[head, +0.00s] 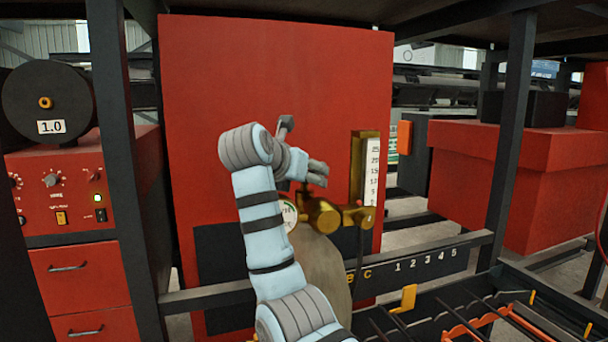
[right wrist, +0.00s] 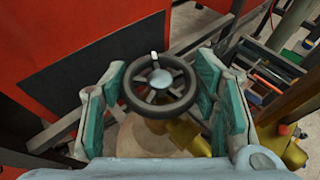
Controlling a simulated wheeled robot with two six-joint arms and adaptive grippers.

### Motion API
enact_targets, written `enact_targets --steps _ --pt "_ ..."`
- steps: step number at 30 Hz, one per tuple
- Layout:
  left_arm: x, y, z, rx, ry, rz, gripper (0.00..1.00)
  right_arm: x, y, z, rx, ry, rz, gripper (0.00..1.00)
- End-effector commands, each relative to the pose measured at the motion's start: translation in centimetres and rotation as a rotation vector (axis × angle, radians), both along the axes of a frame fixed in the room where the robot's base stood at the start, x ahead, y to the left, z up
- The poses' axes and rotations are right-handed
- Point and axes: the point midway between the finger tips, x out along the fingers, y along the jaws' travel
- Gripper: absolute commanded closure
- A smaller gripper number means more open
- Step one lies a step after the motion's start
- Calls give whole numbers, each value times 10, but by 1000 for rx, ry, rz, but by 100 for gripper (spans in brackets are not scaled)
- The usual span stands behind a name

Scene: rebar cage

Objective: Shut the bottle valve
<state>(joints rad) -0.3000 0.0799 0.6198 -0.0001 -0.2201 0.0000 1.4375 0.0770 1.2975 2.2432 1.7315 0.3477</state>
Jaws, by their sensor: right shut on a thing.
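The bottle (head: 322,262) is a grey-beige cylinder standing before the red panel, partly hidden by my right arm. Brass valve fittings (head: 325,216) sit on its top, with a round gauge (head: 289,214) at their left. The valve's dark spoked handwheel (right wrist: 160,86) shows in the right wrist view, with a pale hub and a white mark at the far rim. My right gripper (head: 308,176) is above the valve, its teal-padded fingers on both sides of the wheel, shut on it. In the head view the gripper mostly hides the wheel. My left gripper is not in view.
A brass flowmeter with a numbered scale (head: 371,170) stands close to the right of the valve. A dark frame post (head: 508,140) and a rail marked with letters and numbers (head: 425,264) are to the right. A red machine (head: 60,190) stands at left.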

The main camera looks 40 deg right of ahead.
Motion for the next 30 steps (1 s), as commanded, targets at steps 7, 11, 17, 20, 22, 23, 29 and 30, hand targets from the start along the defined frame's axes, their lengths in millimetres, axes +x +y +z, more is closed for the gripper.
enact_targets --steps 7,11,17,20,22,23,29,30 --pt "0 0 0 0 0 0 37 1 0 1 -2 1 -188 73" --pt "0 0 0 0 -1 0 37 1 0 1 -2 1 -264 73" --pt "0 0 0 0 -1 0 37 1 0 1 -1 0 -339 73" --pt "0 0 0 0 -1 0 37 1 0 1 0 -1 -357 73" --pt "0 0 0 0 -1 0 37 1 0 1 0 -2 -364 73" --pt "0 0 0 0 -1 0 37 1 0 1 0 -2 -366 73" --pt "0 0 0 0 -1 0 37 1 0 0 1 -2 -369 73" --pt "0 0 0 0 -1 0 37 1 0 0 1 -2 -369 73"
